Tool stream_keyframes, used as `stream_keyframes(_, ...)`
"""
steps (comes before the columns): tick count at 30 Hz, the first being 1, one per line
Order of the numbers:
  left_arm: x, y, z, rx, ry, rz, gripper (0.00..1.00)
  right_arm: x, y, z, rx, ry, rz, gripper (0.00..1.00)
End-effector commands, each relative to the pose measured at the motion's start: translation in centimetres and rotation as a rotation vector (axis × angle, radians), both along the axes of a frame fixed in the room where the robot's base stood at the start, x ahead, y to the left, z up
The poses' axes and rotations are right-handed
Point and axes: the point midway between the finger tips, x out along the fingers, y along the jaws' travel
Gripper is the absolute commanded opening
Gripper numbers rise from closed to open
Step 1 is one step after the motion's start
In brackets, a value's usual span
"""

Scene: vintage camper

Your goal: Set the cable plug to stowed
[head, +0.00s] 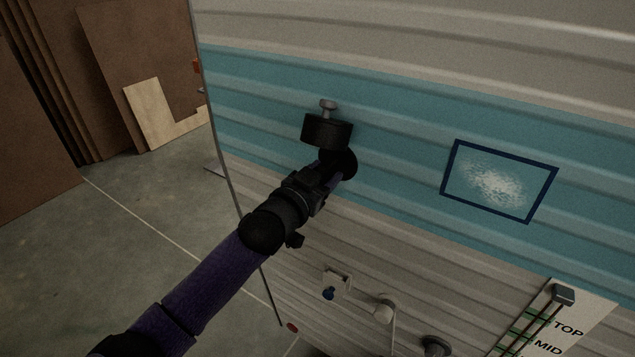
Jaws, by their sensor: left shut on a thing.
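My left arm comes in from the lower left and reaches up to the camper wall. My left gripper (328,113) is a black block at the blue band of the wall. It is shut on a small grey piece (328,104) that shows at its far end. The piece's size and the black block in front leave most of it hidden, so I cannot tell for certain that it is the cable plug. No label reading stowed can be made out. My right gripper is not in view.
A white fitting (335,284) with a blue part and a curved white pipe or cable (384,309) sit low on the wall. A panel (566,325) with TOP and MID marks is at lower right. Brown boards (135,60) lean at left.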

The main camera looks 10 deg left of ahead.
Motion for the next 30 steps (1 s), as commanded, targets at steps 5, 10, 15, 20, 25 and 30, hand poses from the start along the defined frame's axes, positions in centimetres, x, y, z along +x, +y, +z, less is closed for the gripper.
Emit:
stream_keyframes(5,0.0,0.0,-0.1,0.002,0.006,0.001,0.62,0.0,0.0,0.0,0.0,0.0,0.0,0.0)
stream_keyframes(10,0.0,0.0,-0.1,0.002,0.003,0.001,0.87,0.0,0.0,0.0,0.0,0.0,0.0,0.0)
stream_keyframes(15,0.0,0.0,-0.1,0.002,0.002,0.001,0.87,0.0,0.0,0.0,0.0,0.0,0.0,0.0)
stream_keyframes(20,-1.1,0.4,0.0,0.0,0.004,0.001,0.87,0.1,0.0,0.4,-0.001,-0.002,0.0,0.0)
stream_keyframes(25,-4.7,1.7,0.0,0.001,0.005,0.0,0.87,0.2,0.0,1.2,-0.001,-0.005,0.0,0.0)
stream_keyframes(30,-8.0,2.9,-0.1,0.002,0.005,0.0,0.87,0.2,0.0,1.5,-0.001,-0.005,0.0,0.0)
